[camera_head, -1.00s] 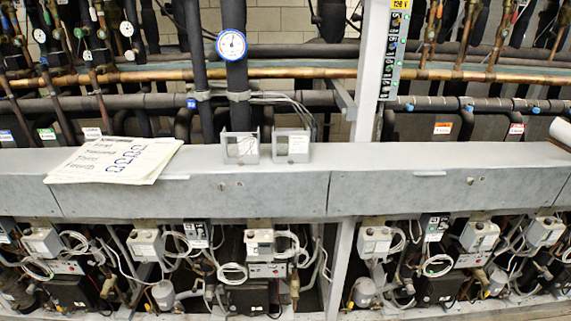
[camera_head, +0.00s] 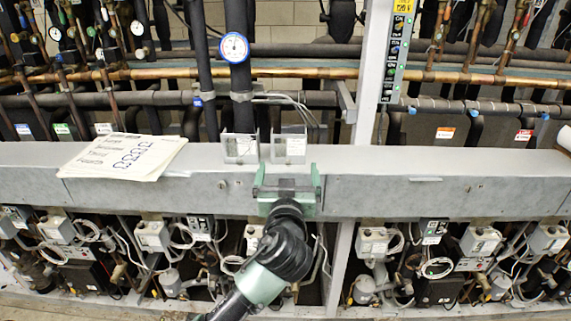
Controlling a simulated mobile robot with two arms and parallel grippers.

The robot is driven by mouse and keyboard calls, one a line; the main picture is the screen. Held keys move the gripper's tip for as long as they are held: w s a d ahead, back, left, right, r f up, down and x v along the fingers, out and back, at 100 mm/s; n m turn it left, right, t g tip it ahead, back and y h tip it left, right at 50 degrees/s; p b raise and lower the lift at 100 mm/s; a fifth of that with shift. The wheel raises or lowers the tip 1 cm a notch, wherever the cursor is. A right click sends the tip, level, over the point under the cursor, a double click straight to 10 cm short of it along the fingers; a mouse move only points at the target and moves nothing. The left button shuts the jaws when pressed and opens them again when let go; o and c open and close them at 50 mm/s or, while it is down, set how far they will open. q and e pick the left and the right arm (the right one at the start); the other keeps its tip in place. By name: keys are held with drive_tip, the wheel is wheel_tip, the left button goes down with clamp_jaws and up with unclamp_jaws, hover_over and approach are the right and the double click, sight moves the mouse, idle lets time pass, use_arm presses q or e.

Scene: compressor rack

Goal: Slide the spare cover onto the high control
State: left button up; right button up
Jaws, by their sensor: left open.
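Two small grey box-like pieces with white labels stand side by side on the grey beam: a left box (camera_head: 240,148) and a right box (camera_head: 290,147). I cannot tell which is the spare cover or the high control. My left gripper (camera_head: 287,172) is open, its two greenish fingers apart at the beam's front edge, just below the right box in the picture. No thing shows between the fingers, and I cannot tell whether they touch the beam. My right gripper is not in view.
The long grey beam (camera_head: 420,190) runs across the view, with a stack of papers (camera_head: 125,157) on its left part. A pale upright post (camera_head: 377,80), pipes and a round gauge (camera_head: 234,47) stand behind. Control boxes with cables hang below.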

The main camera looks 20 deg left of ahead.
sight(288, 150)
use_arm(q)
drive_tip(key=x, duration=0.5)
drive_tip(key=shift+w+a, duration=0.2)
drive_tip(key=shift+w, duration=0.15)
drive_tip(key=b+x, duration=0.2)
drive_tip(key=x, duration=0.2)
drive_tip(key=shift+w+f, duration=0.15)
drive_tip(key=shift+f, duration=0.05)
drive_tip(key=shift+w+a, duration=0.1)
drive_tip(key=shift+w, duration=0.35)
drive_tip(key=shift+r, duration=0.1)
